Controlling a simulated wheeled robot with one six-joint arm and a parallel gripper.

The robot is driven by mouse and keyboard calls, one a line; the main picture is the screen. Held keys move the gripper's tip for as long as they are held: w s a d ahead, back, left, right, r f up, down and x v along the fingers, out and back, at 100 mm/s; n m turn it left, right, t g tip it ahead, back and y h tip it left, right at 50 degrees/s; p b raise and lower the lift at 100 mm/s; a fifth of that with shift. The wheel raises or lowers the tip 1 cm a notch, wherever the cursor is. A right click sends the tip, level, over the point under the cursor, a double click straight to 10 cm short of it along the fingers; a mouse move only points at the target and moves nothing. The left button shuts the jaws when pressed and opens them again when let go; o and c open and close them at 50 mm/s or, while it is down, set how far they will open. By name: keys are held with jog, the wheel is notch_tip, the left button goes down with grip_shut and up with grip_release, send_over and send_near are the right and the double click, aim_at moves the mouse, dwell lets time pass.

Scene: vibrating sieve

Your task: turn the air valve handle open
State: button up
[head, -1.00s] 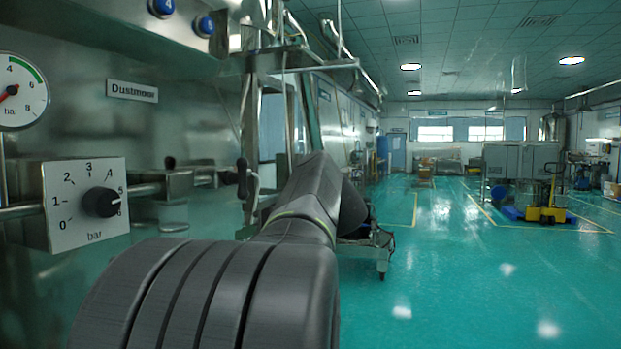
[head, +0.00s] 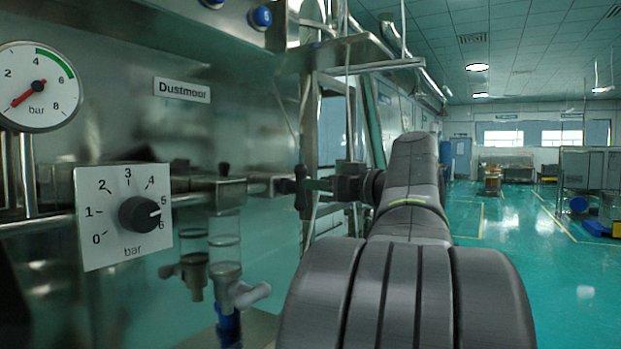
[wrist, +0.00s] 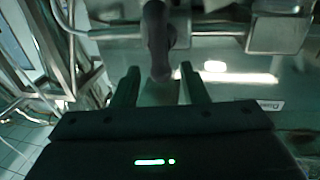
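The black air valve handle (head: 302,190) stands roughly upright at the right end of the horizontal air pipe in the head view. It also shows in the wrist view as a dark bar (wrist: 157,38) at top centre. In the wrist view my gripper (wrist: 160,80) is open. The handle's near end lies between the two fingertips, with a gap on each side. I cannot tell how deep it sits between them.
A pressure gauge (head: 38,88) has its red needle at the low end. A regulator plate with a black knob (head: 139,214) is on the pipe at left. Clear filter bowls (head: 224,248) hang below the pipe. A metal frame (head: 310,130) stands behind my gripper. Open floor lies right.

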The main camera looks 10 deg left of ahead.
aim_at(300, 181)
jog(key=p+x, duration=0.1)
jog(key=x, duration=0.5)
jog(key=shift+w+a, duration=0.1)
jog(key=shift+a, duration=0.1)
grip_shut()
